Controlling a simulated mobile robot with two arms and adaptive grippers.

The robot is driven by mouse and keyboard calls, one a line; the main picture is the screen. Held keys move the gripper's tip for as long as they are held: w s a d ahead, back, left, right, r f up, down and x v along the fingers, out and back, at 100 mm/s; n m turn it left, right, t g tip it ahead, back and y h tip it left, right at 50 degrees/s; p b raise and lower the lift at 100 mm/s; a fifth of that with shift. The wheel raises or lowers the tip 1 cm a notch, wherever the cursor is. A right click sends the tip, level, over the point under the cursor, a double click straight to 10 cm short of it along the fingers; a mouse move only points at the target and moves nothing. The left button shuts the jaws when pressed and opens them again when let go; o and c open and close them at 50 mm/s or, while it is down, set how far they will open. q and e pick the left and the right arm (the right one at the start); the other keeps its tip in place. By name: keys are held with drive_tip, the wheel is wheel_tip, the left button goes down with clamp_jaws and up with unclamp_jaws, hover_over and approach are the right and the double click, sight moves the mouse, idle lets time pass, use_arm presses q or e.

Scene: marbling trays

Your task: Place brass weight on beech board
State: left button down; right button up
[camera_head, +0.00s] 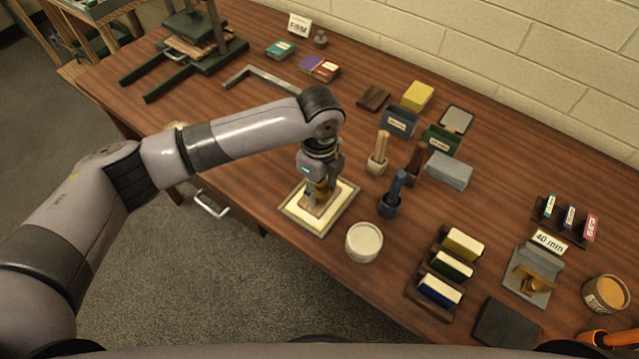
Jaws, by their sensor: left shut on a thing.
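My left gripper (317,195) points down over a shallow framed tray (294,212) with a cream inside, near the table's front edge. It is shut on the brass weight (321,185), of which only a small golden part shows between the fingers. The fingers hide much of both, and I cannot tell whether the weight touches the board. My right gripper is not in view.
A round cream tub (364,242) stands close to the tray's right. Wooden-handled and blue-handled tools (391,195) stand upright beyond it. A rack of coloured blocks (440,275) is further right. A dark press frame (190,50) stands at the far left.

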use_arm(q)
drive_tip(key=c, duration=1)
unclamp_jaws()
drive_tip(key=shift+f, duration=0.1)
wheel_tip(320, 180, up, 12)
drive_tip(key=b, duration=0.2)
